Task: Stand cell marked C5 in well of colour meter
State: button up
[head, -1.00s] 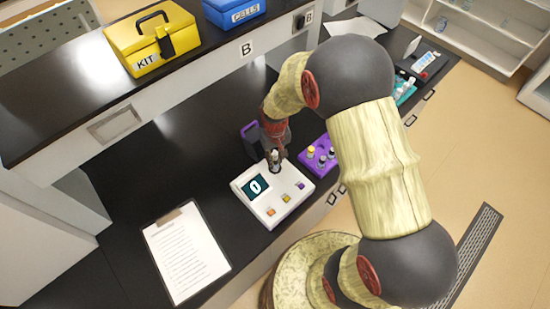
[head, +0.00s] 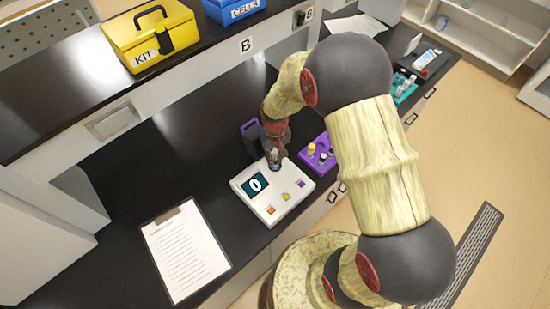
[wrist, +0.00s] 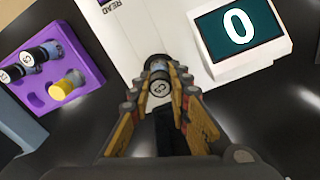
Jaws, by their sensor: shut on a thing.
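The white colour meter (head: 262,209) sits on the black bench, its dark screen (wrist: 238,28) reading 0. My gripper (head: 274,157) is over the meter's far edge, pointing down. In the wrist view, my gripper (wrist: 160,88) is shut on a small cell (wrist: 158,66) with a dark cap. The round mark on its cap starts with C, but the digit is too small to read surely. The cell looks upright at the meter. The fingers and cell hide the well, so I cannot tell how far the cell is inside it.
A clipboard (head: 185,252) lies at the left. A yellow kit box (head: 150,38) stands on the raised shelf. A teal rack (head: 404,88) is farther right.

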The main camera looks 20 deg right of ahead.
jog(key=o, duration=0.9)
jog(key=o, duration=0.4)
jog(key=o, duration=0.3)
jog(key=shift+r, duration=0.1)
jog(key=shift+r+p, duration=2.2)
jog(key=shift+r, duration=1.25)
